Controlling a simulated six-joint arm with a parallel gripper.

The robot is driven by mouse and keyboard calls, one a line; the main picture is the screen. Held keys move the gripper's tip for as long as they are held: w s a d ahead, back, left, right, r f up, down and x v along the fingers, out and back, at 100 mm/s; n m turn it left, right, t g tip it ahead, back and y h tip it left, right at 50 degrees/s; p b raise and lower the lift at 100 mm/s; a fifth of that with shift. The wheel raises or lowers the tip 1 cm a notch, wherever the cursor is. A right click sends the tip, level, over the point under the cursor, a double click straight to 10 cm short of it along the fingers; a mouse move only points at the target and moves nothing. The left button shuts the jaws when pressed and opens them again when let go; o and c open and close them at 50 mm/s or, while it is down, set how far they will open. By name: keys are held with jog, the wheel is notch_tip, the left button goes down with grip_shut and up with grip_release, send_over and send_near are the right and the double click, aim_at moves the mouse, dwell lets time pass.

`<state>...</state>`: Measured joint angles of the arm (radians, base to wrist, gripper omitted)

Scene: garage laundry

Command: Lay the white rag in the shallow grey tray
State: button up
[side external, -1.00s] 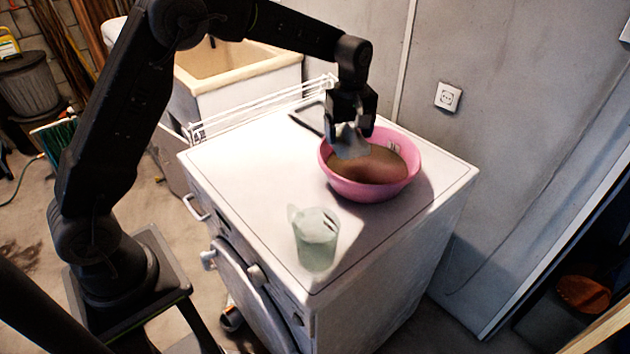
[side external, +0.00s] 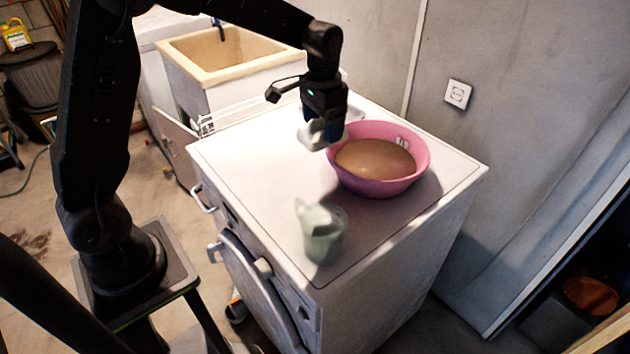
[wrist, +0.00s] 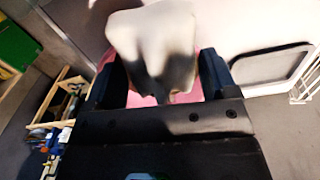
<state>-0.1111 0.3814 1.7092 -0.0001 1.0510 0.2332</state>
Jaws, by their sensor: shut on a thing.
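My gripper (side external: 322,130) is shut on the white rag (side external: 314,136), which hangs bunched from the fingers above the white machine top, left of the pink basin. In the wrist view the rag (wrist: 152,45) fills the space between the dark fingers of my gripper (wrist: 160,82). The shallow grey tray (wrist: 247,70) shows at the right there, apart from the rag, with a pale rim and darker floor; nothing is seen in it. In the side view the tray (side external: 354,113) is mostly hidden behind my gripper.
The pink basin (side external: 420,155) with brown contents stands right of my gripper. A pale green jug (side external: 325,235) stands near the front of the washing machine top (side external: 260,150). A white wire rack (wrist: 305,88) lies beyond the tray. The left part of the top is clear.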

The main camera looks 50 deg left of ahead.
aim_at(307, 169)
jog(key=shift+m, duration=0.8)
jog(key=shift+n, duration=0.7)
jog(key=s+f, duration=0.1)
jog(key=f, duration=0.1)
jog(key=s+a+f, duration=0.1)
jog(key=f, duration=0.2)
jog(key=s+f, duration=0.1)
jog(key=f, duration=0.2)
jog(key=shift+s+a, duration=0.15)
jog(key=shift+a, duration=0.15)
jog(key=shift+w+a+f+n, duration=0.3)
jog(key=shift+w+a+f, duration=0.1)
jog(key=shift+a+f, duration=0.15)
jog(key=shift+w+a+f+n, duration=0.3)
jog(key=shift+w+a+f, duration=0.1)
jog(key=shift+f, duration=0.25)
jog(key=w+a, duration=0.1)
jog(key=a, duration=0.1)
jog(key=w+a, duration=0.1)
jog(key=shift+w+a+f, duration=0.2)
jog(key=shift+w+f, duration=0.1)
jog(key=shift+f, duration=1.45)
jog(key=shift+f, duration=0.1)
